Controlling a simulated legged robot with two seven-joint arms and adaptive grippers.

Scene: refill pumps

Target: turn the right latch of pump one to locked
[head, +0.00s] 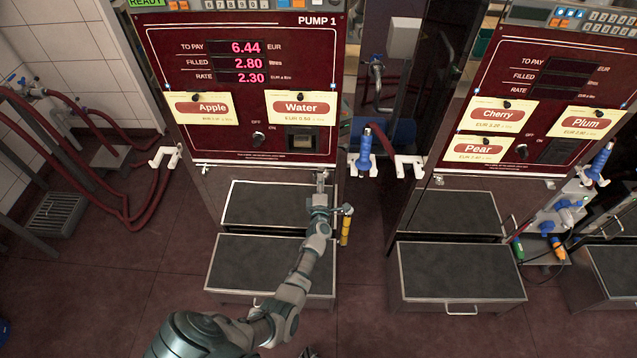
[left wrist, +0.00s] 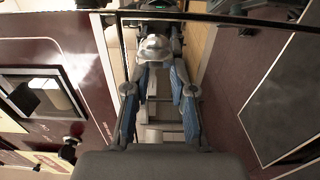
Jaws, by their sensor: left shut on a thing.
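Pump one's dark red panel (head: 240,60) stands upright at the upper left of the head view. Its right latch (head: 322,176) is a small metal piece under the panel's lower right corner, largely covered by my left gripper (head: 320,192). In the left wrist view, my left gripper (left wrist: 158,80) has its blue-padded fingers closed about a rounded grey metal piece (left wrist: 155,48), which I take to be this latch. The latch's exact angle is hard to read. A left latch (head: 204,169) shows under the panel's other lower corner. My right gripper is not in view.
Dark-topped steps (head: 265,262) stand below the pump. A yellow-handled item (head: 345,230) is just right of my gripper. A blue nozzle (head: 365,150) rests in a white holder further right. A second pump (head: 550,75) stands at the right. Red hoses (head: 125,195) hang at left.

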